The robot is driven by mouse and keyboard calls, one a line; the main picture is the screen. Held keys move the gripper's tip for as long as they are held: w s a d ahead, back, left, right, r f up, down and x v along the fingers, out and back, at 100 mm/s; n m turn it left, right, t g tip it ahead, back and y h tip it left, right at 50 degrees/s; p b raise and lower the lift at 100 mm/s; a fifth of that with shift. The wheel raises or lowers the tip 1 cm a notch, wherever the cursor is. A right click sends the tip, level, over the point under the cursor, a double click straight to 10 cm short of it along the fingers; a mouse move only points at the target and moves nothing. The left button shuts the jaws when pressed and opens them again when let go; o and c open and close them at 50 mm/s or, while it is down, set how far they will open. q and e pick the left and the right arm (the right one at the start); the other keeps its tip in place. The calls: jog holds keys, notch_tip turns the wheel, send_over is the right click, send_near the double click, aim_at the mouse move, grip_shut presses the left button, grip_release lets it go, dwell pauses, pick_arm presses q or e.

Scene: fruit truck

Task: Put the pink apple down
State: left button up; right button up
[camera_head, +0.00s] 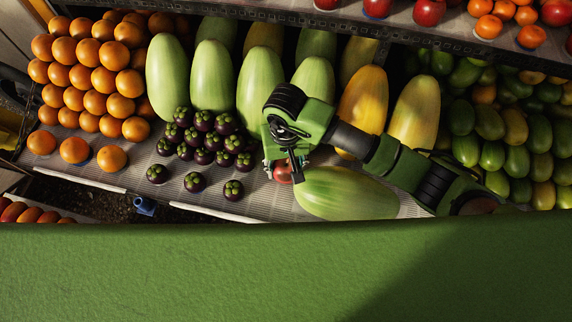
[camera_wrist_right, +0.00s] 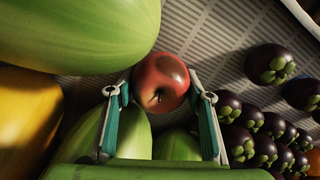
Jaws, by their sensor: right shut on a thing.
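The pink apple (camera_wrist_right: 160,82), red-pink with a dark stem hollow, sits between the fingertips of my right gripper (camera_wrist_right: 161,95) in the right wrist view. The gripper is shut on it. In the head view the right gripper (camera_head: 282,168) points down at the shelf, and a small part of the apple (camera_head: 283,174) shows below it, partly hidden by the fingers. The apple is just left of a large green papaya (camera_head: 345,193) and right of the mangosteens. I cannot tell whether the apple touches the shelf. My left gripper is not in view.
Mangosteens (camera_head: 207,140) and stacked oranges (camera_head: 95,75) lie to the left. Large green and yellow papayas (camera_head: 187,75) stand behind, and mangoes (camera_head: 490,120) fill the right. Bare ribbed shelf (camera_head: 255,203) shows between the front mangosteens and the lying papaya.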

jog(key=shift+f, duration=0.2)
jog(key=o, duration=1.2)
jog(key=shift+r, duration=0.1)
